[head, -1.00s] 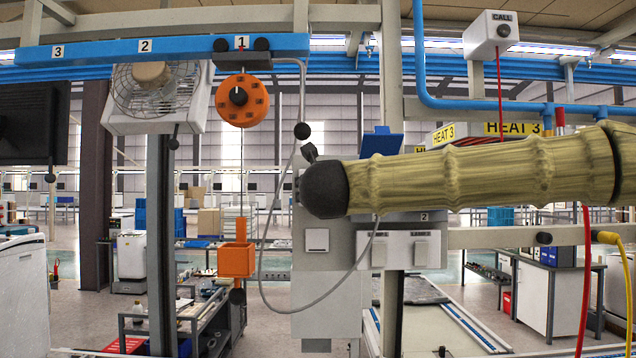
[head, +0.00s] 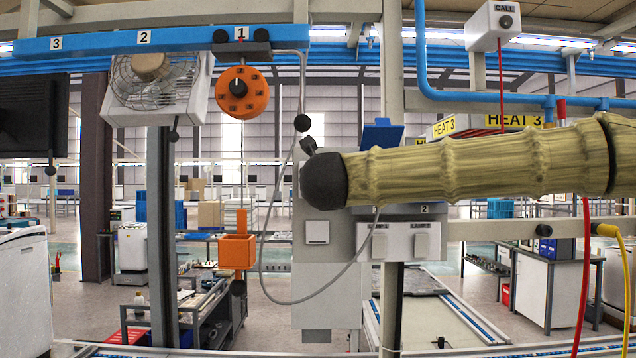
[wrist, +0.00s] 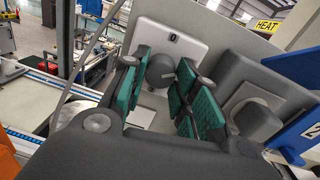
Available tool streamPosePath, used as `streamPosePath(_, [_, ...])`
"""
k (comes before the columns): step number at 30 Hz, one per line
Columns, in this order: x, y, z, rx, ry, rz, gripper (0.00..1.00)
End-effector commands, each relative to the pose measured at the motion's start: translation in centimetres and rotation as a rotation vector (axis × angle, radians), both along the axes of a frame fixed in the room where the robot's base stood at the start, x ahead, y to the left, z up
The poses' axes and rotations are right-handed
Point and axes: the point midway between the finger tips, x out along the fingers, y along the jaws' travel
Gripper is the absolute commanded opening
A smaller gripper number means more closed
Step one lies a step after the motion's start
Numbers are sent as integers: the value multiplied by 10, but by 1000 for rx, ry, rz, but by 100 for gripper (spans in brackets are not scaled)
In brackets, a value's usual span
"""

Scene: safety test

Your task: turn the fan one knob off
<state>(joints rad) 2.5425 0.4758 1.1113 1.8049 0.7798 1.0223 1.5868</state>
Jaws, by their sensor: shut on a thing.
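In the wrist view a dark round knob (wrist: 160,70) stands out from a white plate (wrist: 190,42) marked 0. My gripper (wrist: 161,84), with teal finger pads, is shut on this knob, one finger on each side. The fingers partly cover the knob, and its pointer cannot be made out. In the head view my gripper and the knob it holds cannot be seen; my arm reaches in from the right across the grey box. A white fan (head: 152,83) hangs at upper left, under a blue beam (head: 100,43) numbered 3, 2, 1.
A grey switch housing (wrist: 258,118) and a blue part (wrist: 300,130) marked 2 are close to my gripper's right. An orange dial (head: 256,92) and orange box (head: 237,252) hang left of the grey box (head: 325,285). A loose grey cable loops there. Red and yellow hoses hang at right.

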Motion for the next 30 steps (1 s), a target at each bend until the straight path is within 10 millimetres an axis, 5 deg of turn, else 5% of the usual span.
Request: streamPosePath(30, [0, 0, 4, -810, 0, -1, 5])
